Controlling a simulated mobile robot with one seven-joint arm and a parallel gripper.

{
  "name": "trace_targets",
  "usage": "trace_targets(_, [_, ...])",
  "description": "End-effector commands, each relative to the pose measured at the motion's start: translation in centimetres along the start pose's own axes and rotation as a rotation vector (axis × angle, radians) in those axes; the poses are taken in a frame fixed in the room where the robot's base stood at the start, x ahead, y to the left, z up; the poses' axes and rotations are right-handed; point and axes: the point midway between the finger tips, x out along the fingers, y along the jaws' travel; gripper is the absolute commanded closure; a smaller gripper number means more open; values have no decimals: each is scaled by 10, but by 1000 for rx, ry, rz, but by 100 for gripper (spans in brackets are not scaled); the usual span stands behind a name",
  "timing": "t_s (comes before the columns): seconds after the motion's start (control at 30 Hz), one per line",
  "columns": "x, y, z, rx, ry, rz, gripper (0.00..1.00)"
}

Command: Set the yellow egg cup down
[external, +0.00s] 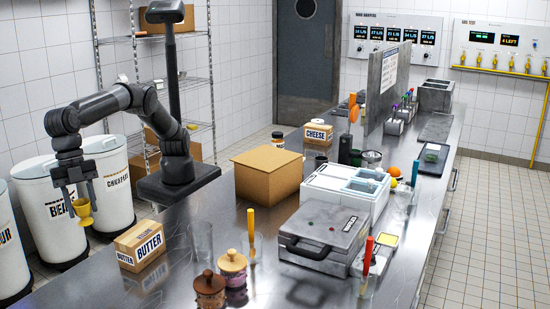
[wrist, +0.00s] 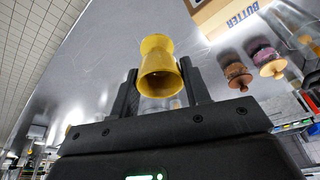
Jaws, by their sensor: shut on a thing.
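The yellow egg cup (external: 83,210) is held between the fingers of my gripper (external: 80,200) at the left of the external view. It looks upright or nearly so. In the wrist view the egg cup (wrist: 160,68) shows between the two dark fingers of my gripper (wrist: 160,88), over the bare metal surface. In the external view the gripper hangs near the left edge of the steel counter (external: 110,285). I cannot tell how high the cup is above the counter.
A butter box (external: 140,245) stands right of the cup, also in the wrist view (wrist: 225,14). Beyond it are a clear glass (external: 200,243), two lidded jars (external: 208,290) (external: 232,268) and a cardboard box (external: 268,177). Large white bins (external: 45,220) stand behind. The counter's near left is bare.

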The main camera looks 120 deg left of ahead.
Motion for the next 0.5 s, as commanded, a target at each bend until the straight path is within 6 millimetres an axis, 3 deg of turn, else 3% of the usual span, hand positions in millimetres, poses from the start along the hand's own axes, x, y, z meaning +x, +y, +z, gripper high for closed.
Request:
trace_targets(0.03, [-5, 18, 16, 66, -1, 19, 83])
trace_targets(0.2, [-18, 55, 53, 229, 0, 63, 83])
trace_targets(0.43, [-29, 86, 88, 369, 1, 102, 83])
trace_targets(0.5, [-16, 83, 88, 362, -1, 97, 83])
